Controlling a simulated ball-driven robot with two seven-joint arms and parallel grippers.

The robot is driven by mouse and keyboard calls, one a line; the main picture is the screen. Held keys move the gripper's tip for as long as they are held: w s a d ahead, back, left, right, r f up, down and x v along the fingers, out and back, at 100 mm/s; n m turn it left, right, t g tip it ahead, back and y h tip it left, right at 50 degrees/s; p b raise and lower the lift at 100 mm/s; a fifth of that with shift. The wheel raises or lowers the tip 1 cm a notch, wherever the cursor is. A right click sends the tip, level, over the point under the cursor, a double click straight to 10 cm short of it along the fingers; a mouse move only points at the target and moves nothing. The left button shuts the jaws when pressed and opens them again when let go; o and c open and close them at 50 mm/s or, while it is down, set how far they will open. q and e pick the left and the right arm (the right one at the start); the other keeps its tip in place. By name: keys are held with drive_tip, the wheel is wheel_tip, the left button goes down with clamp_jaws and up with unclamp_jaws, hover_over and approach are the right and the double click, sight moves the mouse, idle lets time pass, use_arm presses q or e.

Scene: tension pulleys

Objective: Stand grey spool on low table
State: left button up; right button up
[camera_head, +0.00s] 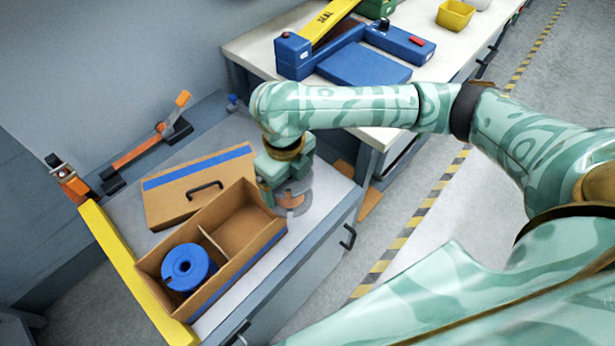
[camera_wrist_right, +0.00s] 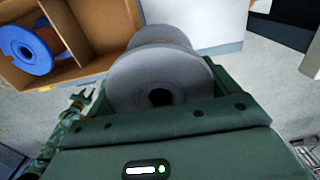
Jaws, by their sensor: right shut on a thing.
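My right gripper (camera_head: 281,180) is shut on the grey spool (camera_head: 302,187), at the right end of the low table (camera_head: 328,188). In the right wrist view the grey spool (camera_wrist_right: 150,72) sits between the jaws, with its round flange and dark centre hole facing the camera. The gripper hides part of the spool in the head view. I cannot tell whether the spool touches the table top. My left gripper does not show clearly in either view.
An open cardboard box (camera_head: 222,268) stands just left of the gripper, with a blue spool (camera_head: 188,267) in its left compartment. A cardboard lid with a handle (camera_head: 193,195) lies behind it. A higher white bench (camera_head: 262,45) with blue equipment (camera_head: 362,64) stands behind.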

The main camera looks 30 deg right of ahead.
drive_tip(key=w+d+f+b, duration=0.3)
drive_tip(key=f, duration=0.1)
drive_tip(key=w+d+f+b, duration=0.2)
drive_tip(key=d+f+b, duration=0.1)
drive_tip(key=f+b, duration=0.1)
drive_tip(key=w+d+f+b, duration=0.3)
drive_tip(key=f, duration=0.2)
drive_tip(key=shift+w+d+b, duration=0.15)
drive_tip(key=shift+w+b, duration=0.15)
drive_tip(key=shift+w, duration=0.05)
drive_tip(key=shift+r, duration=0.35)
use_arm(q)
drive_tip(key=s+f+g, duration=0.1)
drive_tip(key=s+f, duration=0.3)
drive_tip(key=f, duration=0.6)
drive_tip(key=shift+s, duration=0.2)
use_arm(e)
drive_tip(key=shift+f, duration=0.1)
drive_tip(key=o, duration=1.3)
drive_tip(key=shift+f, duration=0.1)
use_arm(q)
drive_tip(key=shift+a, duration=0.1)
use_arm(e)
drive_tip(key=shift+s, duration=0.1)
